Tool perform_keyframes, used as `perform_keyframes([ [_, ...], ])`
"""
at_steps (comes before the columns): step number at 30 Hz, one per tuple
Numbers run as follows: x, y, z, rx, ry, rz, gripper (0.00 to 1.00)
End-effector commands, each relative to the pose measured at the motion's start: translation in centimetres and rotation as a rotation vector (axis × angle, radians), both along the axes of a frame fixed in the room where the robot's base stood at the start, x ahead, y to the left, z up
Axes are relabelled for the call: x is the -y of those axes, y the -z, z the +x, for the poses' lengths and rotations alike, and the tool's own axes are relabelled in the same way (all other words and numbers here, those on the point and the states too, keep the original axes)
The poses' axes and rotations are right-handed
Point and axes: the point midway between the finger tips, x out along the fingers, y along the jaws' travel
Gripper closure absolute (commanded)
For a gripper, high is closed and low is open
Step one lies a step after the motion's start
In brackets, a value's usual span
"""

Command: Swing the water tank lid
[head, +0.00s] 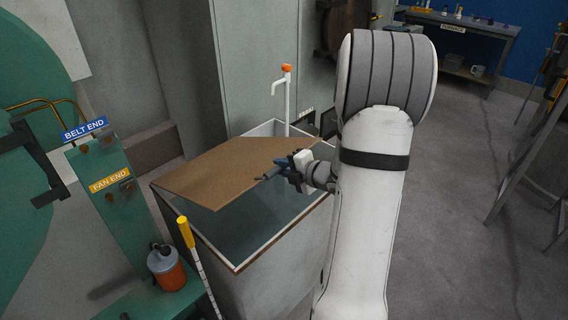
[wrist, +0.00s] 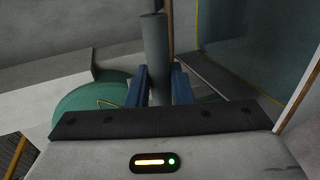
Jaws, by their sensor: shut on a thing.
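The water tank (head: 236,268) is a grey box with a pale inner rim and wood-coloured edge. Its brown lid (head: 222,172) is tilted over it, leaving the front and right of the opening uncovered, with dark water (head: 262,212) below. My gripper (head: 271,173) is at the lid's right-hand part. In the wrist view my blue fingers (wrist: 160,84) are shut on a grey round bar (wrist: 154,45), which looks like the lid's handle. The lid shows there edge-on as a thin brown strip (wrist: 171,28). Where the bar joins the lid is hidden.
A white pipe with an orange top (head: 287,90) rises behind the tank. A yellow-topped stick (head: 186,232) and an orange bottle (head: 167,270) stand at the front left, beside green machinery (head: 110,195). Open floor (head: 440,230) lies to the right of my arm.

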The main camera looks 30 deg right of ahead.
Motion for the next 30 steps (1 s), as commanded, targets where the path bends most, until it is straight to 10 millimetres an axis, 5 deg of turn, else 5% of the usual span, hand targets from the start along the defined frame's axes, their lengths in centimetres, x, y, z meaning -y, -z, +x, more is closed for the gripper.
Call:
perform_keyframes([
  [7,0.2,3.1,-1.1,-0.002,-0.005,-0.001,1.0],
  [14,0.4,3.3,-1.4,-0.001,-0.005,0.0,1.0],
  [26,0.8,7.4,-2.2,0.001,-0.004,0.0,1.0],
  [30,0.7,6.9,-2.2,0.002,-0.004,-0.001,1.0],
])
